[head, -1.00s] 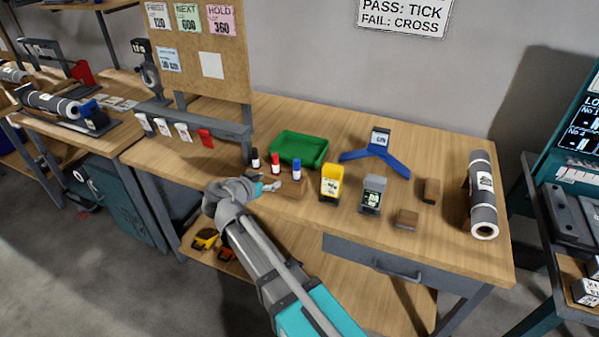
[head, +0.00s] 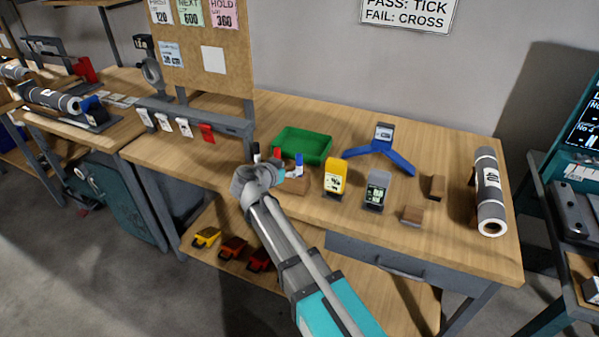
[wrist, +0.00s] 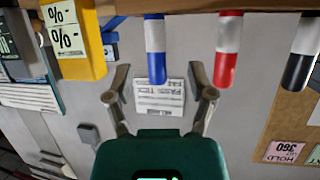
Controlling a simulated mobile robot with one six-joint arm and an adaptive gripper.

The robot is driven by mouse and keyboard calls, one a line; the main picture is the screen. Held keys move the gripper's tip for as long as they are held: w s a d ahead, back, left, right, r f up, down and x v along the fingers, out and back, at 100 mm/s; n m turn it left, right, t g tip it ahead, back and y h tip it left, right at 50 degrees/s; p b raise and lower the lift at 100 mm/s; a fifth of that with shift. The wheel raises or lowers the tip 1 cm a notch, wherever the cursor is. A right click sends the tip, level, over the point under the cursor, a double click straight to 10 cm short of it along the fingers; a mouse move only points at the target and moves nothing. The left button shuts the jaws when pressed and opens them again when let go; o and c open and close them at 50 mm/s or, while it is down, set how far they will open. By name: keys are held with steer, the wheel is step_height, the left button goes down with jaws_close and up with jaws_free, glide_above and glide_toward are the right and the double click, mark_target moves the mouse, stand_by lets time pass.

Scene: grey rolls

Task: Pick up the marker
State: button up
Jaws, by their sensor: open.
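Three markers stand upright in a wooden block (head: 297,186) on the bench: blue (head: 299,160), red (head: 278,153) and black (head: 256,150). My gripper (head: 279,174) is at the block, partly hiding the black and red markers. The wrist view is upside down: the blue marker (wrist: 155,50), red marker (wrist: 228,50) and black marker (wrist: 303,50) hang from the top edge. There my gripper (wrist: 160,82) is open and empty. The blue marker lines up between its fingers; the red is just outside the right finger. I cannot tell the exact gap in depth.
A green tray (head: 302,145) is behind the block. A yellow box (head: 335,178) and a grey device (head: 376,191) stand close to its right. A blue stand (head: 380,152), small wooden blocks and a grey roll (head: 489,190) are farther right.

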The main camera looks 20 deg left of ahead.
mark_target(297, 166)
steer(key=shift+w, duration=0.1)
stand_by(0.3)
steer(key=shift+b+x, duration=0.95)
steer(key=shift+x, duration=1.65)
steer(key=shift+d, duration=0.15)
steer(key=shift+c, duration=0.2)
jaws_close()
